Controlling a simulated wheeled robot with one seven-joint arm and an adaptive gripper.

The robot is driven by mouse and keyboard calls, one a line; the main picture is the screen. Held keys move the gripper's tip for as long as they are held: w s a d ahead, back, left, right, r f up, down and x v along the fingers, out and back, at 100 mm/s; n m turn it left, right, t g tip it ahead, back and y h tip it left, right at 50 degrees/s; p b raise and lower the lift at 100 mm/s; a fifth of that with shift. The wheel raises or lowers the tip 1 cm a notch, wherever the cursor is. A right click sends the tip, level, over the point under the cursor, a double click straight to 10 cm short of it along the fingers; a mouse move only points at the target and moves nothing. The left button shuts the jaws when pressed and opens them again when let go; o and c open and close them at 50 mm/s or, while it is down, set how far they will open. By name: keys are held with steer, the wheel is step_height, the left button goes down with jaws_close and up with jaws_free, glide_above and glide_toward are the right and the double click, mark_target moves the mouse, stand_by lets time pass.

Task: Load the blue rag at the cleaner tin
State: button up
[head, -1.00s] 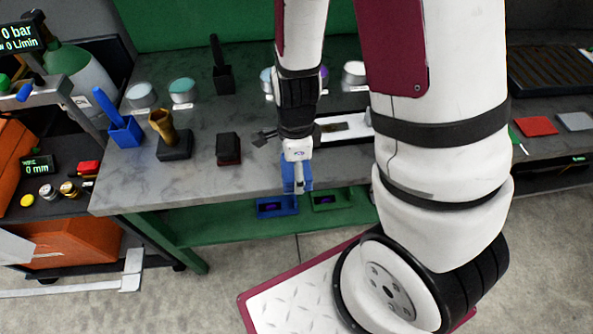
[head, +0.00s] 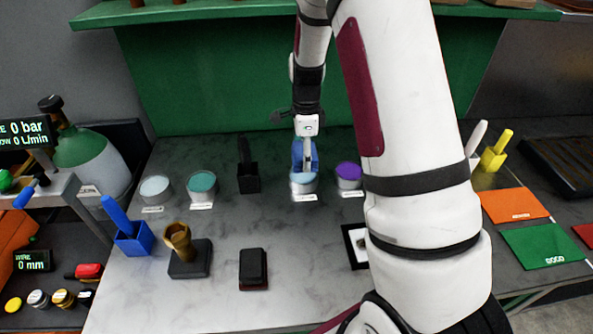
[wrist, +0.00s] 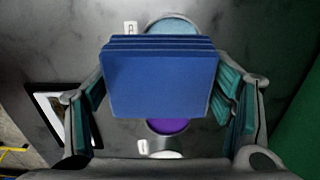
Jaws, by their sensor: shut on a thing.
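My gripper (head: 307,142) is shut on the blue rag (head: 312,160), a folded, layered pad. The rag fills the middle of the wrist view (wrist: 160,82) between the fingers. It is held directly over a tin with light-blue contents (head: 303,188), which shows partly behind the rag in the wrist view (wrist: 172,26). I cannot tell whether the rag touches the contents. The tin's label is too small to read, so I cannot confirm it is the cleaner tin.
A purple tin (head: 349,182) stands just right of it. A black holder (head: 248,178), teal tin (head: 202,188) and pale tin (head: 155,190) stand to the left. A green back panel (head: 230,90) rises behind. The bench front-left holds a brass cup (head: 180,243) and black block (head: 253,268).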

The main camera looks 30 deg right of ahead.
steer(key=shift+w+d+r, duration=0.1)
steer(key=shift+w+d, duration=0.3)
steer(key=shift+w, duration=0.3)
steer(key=shift+f, duration=0.2)
steer(key=shift+f+b, duration=0.75)
steer(key=shift+f, duration=2)
steer(key=shift+f, duration=0.55)
steer(key=shift+r+p, duration=0.7)
steer(key=shift+r, duration=2.85)
